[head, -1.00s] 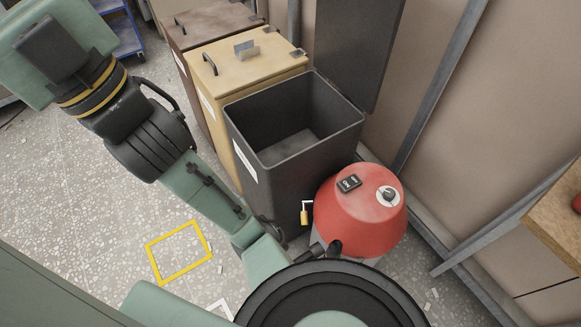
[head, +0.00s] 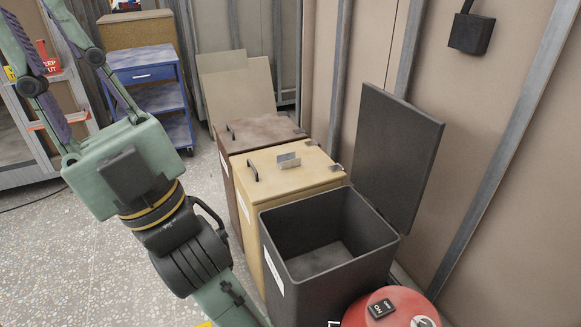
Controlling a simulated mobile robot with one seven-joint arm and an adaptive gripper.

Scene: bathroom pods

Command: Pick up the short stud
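My gripper (head: 35,15) is at the upper left. Its two long green fingers stand wide apart and run up to the picture's edge, so their very tips are cut off. I see nothing held between the parts of the fingers that show.
An open black bin (head: 320,285), a yellow bin (head: 300,160) and a brown bin (head: 265,130) stand along the wall. A red round machine (head: 395,305) is at bottom right. A blue cart (head: 150,75) and leaning boards (head: 235,85) are behind.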

